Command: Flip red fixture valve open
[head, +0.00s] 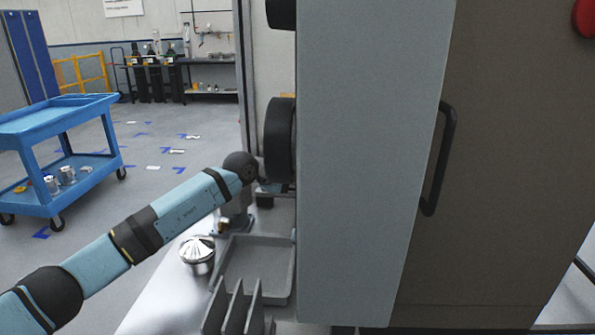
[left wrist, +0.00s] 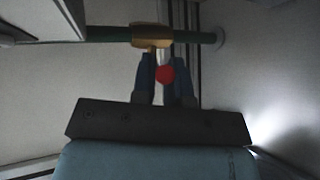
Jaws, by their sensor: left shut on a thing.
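The red valve knob (left wrist: 165,75) shows in the left wrist view, with a pale stem leading up to a brass valve body (left wrist: 152,36). The valve sits on a dark green pipe (left wrist: 105,34) that runs across the view. My left gripper (left wrist: 164,64) is shut on the valve's handle, with one dark blue finger on each side of the knob and stem. In the head view my left arm reaches in behind the machine, which hides the gripper and the valve. My right gripper is in neither view.
A tall machine cabinet (head: 360,150) with a black door handle (head: 440,160) fills the right of the head view. A grey tray (head: 262,268) and a shiny metal housing (head: 198,252) lie below my left arm. A blue cart (head: 60,140) stands at the left.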

